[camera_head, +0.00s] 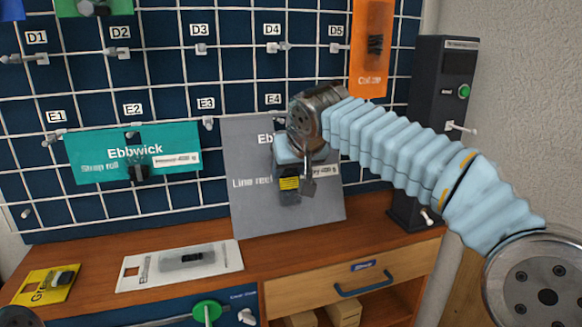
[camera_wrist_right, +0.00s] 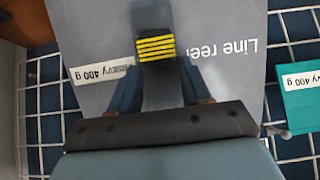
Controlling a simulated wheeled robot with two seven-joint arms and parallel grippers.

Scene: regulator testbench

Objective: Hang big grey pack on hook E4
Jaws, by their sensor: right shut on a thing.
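The big grey pack (camera_head: 248,165) is a large grey card marked "Line reel", with a black, yellow-striped item on its front. It is upright, slightly tilted, in front of the pegboard below the E4 label (camera_head: 273,99). My right gripper (camera_head: 300,178) is shut on the item at the pack's front. In the right wrist view the gripper's fingers (camera_wrist_right: 160,88) sit either side of the striped item on the grey card (camera_wrist_right: 225,65). My left gripper is not in view.
A teal Ebbwick pack (camera_head: 90,168) hangs at E2, left of the grey pack. An orange pack (camera_head: 368,75) hangs upper right, near a dark test unit (camera_head: 437,75). A white pack (camera_head: 135,283) and yellow pack (camera_head: 35,297) lie on the wooden bench (camera_head: 255,262).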

